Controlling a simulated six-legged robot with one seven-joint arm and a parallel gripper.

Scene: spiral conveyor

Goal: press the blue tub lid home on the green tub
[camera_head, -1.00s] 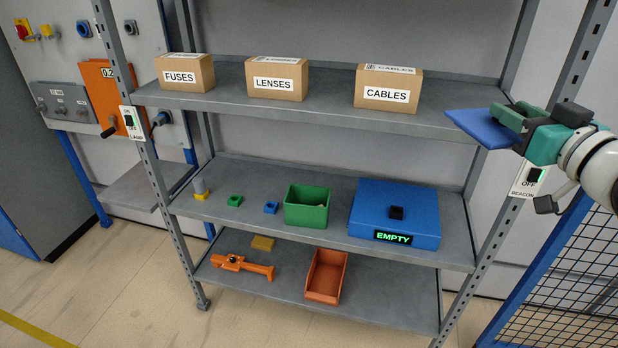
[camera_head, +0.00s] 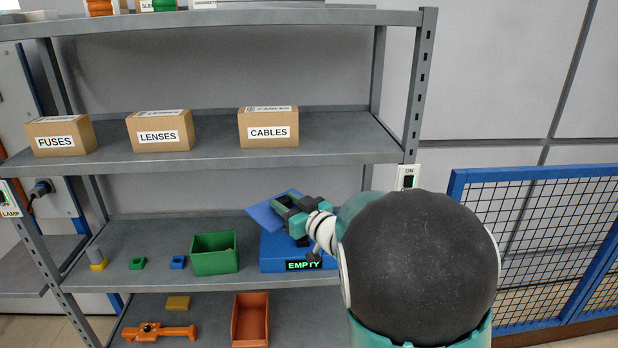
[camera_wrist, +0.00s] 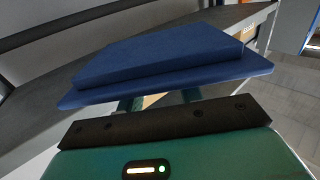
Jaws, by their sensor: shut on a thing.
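The blue tub lid (camera_head: 264,218) is a flat blue plate held tilted in my gripper (camera_head: 284,208), just right of the green tub. In the wrist view the lid (camera_wrist: 165,58) fills the upper middle, beyond the dark edge of my gripper. My gripper is shut on the lid. The green tub (camera_head: 215,262) stands open on the middle shelf, with no lid on it. The lid is above and apart from it. My arm hides part of the shelf's right end.
A blue box (camera_head: 283,254) marked EMPTY stands right of the tub, partly behind my gripper. Small blue (camera_head: 178,262) and green (camera_head: 137,263) blocks sit left of the tub. The shelf with boxes (camera_head: 268,128) is above. A blue mesh fence (camera_head: 540,240) stands at right.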

